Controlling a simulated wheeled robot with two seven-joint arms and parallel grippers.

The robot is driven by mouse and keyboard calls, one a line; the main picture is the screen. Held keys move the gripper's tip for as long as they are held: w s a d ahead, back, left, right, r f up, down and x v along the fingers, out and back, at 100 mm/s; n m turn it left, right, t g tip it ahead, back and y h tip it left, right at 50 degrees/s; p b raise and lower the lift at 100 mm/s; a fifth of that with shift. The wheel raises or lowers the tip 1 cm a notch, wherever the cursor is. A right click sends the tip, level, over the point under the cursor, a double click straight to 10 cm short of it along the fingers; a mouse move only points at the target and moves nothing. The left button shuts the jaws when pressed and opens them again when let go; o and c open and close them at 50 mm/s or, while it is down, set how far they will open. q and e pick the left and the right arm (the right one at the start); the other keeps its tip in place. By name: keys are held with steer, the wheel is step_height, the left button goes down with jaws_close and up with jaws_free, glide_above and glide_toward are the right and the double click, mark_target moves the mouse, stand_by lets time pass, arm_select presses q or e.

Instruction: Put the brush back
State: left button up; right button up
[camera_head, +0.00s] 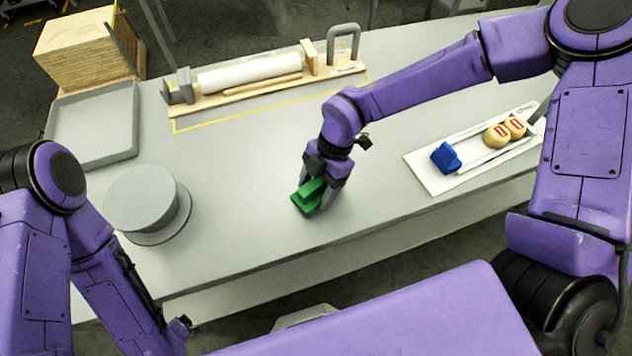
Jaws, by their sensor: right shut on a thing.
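My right gripper (320,192) is over the middle of the grey table, pointing down, shut on a green block-shaped brush (308,197). The brush is at or just above the table top; I cannot tell if it touches. The gripper fingers hide part of it. A blue block-like object (446,157), perhaps another brush, lies on the left part of a white tray (425,172) at the right. My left gripper (180,328) is low at the left, off the table's front edge, and its fingers do not show clearly.
Two small round cheeses (497,135) with red marks sit on the white tray. A grey round drum (142,200) and a shallow grey tray (95,125) are at the left. A wooden rack with a white roll (250,74) stands at the back.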

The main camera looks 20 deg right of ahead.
steer(key=o, duration=1)
steer(key=shift+w+d+r, duration=0.15)
steer(key=shift+r, duration=0.2)
steer(key=b+v, duration=0.2)
steer(key=v, duration=0.9)
steer(key=shift+d+r+b, duration=0.1)
steer(key=shift+r+b, duration=0.05)
steer(key=shift+b, duration=0.25)
